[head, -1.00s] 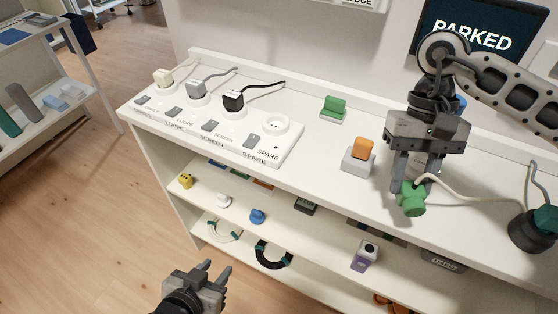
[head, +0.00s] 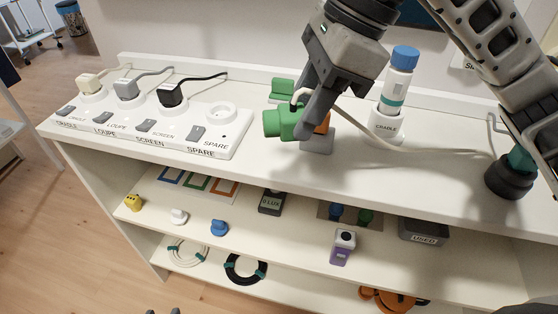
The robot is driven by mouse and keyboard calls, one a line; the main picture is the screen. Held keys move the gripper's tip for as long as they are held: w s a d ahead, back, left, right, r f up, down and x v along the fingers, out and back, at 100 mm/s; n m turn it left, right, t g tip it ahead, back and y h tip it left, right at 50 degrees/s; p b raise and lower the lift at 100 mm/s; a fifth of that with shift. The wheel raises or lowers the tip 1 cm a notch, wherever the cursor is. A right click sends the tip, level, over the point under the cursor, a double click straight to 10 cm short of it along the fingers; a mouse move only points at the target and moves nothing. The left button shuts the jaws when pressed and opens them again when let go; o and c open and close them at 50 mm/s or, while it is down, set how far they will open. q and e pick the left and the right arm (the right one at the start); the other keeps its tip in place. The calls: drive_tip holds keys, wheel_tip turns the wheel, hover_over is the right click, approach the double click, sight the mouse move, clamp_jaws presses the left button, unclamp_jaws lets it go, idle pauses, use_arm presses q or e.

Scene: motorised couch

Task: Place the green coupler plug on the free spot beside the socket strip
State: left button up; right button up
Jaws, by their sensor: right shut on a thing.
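My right gripper (head: 309,112) is shut on the green coupler plug (head: 285,122), which lies sideways with its round end pointing left. It appears held above the counter, just right of the socket strip. A pale cable runs from the plug to the right. The white socket strip (head: 226,150) holds a cream, a grey and a black plug; its rightmost socket, SPARE (head: 219,115), is empty. Bare counter (head: 255,160) shows right of the strip, partly hidden by the plug. My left gripper (head: 163,311) barely shows its fingertips at the bottom edge.
A green block (head: 283,88) stands behind the plug. A grey block (head: 318,143) with an orange top, partly hidden, is under my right gripper. A blue-capped bottle (head: 399,82) stands in a cradle to the right, near the cable. A dark round base (head: 511,180) is at far right.

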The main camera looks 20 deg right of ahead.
drive_tip(key=m, duration=0.1)
drive_tip(key=s+m+t+b, duration=0.1)
drive_tip(key=m, duration=0.1)
drive_tip(key=shift+a+r, duration=0.15)
drive_tip(key=shift+r, duration=0.05)
drive_tip(key=shift+s+r+m+t+h, duration=0.1)
drive_tip(key=shift+m+t+h, duration=0.2)
drive_tip(key=shift+m, duration=0.4)
drive_tip(key=w+d+f, duration=0.1)
drive_tip(key=w+f, duration=0.1)
drive_tip(key=w, duration=0.2)
drive_tip(key=w+d+f, duration=0.1)
drive_tip(key=w+f, duration=0.2)
drive_tip(key=w+d+f+p, duration=0.1)
drive_tip(key=w+d+f, duration=0.1)
drive_tip(key=w+f, duration=0.1)
drive_tip(key=shift+w, duration=0.85)
drive_tip(key=shift+w+f, duration=0.4)
drive_tip(key=shift+f, duration=0.1)
drive_tip(key=f, duration=0.3)
drive_tip(key=shift+w+d+f+p, duration=0.1)
drive_tip(key=shift+w+d+p, duration=0.05)
drive_tip(key=shift+w+p, duration=0.2)
drive_tip(key=shift+f, duration=0.5)
drive_tip(key=o, duration=0.7)
drive_tip(key=shift+o, duration=1.4)
use_arm(q)
drive_tip(key=shift+w+r, duration=0.15)
drive_tip(key=shift+r, duration=0.1)
